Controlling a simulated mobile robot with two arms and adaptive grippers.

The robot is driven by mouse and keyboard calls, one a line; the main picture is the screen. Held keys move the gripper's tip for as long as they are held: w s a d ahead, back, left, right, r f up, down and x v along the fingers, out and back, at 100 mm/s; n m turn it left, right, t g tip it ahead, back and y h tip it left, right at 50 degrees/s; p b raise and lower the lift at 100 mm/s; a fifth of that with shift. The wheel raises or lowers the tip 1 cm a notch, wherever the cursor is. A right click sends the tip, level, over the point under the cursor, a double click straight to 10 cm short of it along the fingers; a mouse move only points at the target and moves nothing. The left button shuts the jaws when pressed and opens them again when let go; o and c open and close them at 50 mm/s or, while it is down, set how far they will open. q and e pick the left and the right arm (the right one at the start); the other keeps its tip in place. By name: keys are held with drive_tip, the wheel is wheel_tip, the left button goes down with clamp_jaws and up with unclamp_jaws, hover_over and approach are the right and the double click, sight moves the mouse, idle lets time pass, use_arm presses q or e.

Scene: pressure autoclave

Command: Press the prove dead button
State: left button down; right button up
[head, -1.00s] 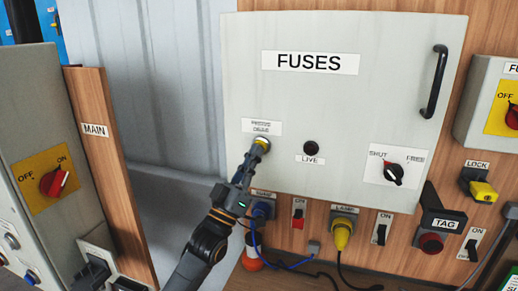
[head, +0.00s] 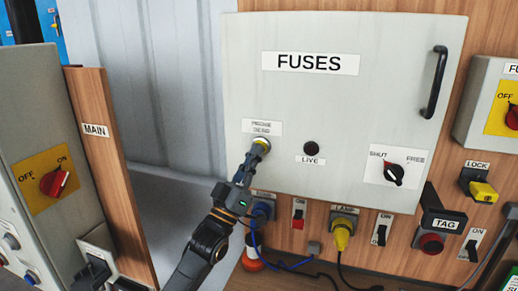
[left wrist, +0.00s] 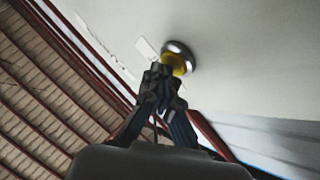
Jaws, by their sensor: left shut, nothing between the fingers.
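The prove dead button (head: 263,141) is a yellow button in a metal ring, under a small white label (head: 262,127) on the fuses panel door (head: 330,100). It also shows in the left wrist view (left wrist: 179,62). My left gripper (head: 254,154) is shut and empty, its fingertips at the front of the button. In the left wrist view the fingertips (left wrist: 165,75) overlap the button's lower edge; they look to be touching it, but the exact contact is hard to tell. My right gripper is not in view.
A dark LIVE lamp (head: 311,148) and a SHUT/FREE knob (head: 394,173) are right of the button. A blue plug (head: 262,209) and a yellow lamp plug (head: 342,233) with cables sit below the door. The MAIN box (head: 35,150) stands at the left.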

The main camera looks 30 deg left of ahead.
use_arm(q)
drive_tip(key=shift+s+d, duration=0.2)
drive_tip(key=shift+s, duration=0.55)
drive_tip(key=s, duration=0.2)
drive_tip(key=s+d+p, duration=0.1)
drive_tip(key=s, duration=0.1)
drive_tip(key=shift+s+d, duration=0.1)
drive_tip(key=shift+s, duration=0.3)
drive_tip(key=shift+f+y, duration=0.1)
drive_tip(key=shift+y, duration=0.2)
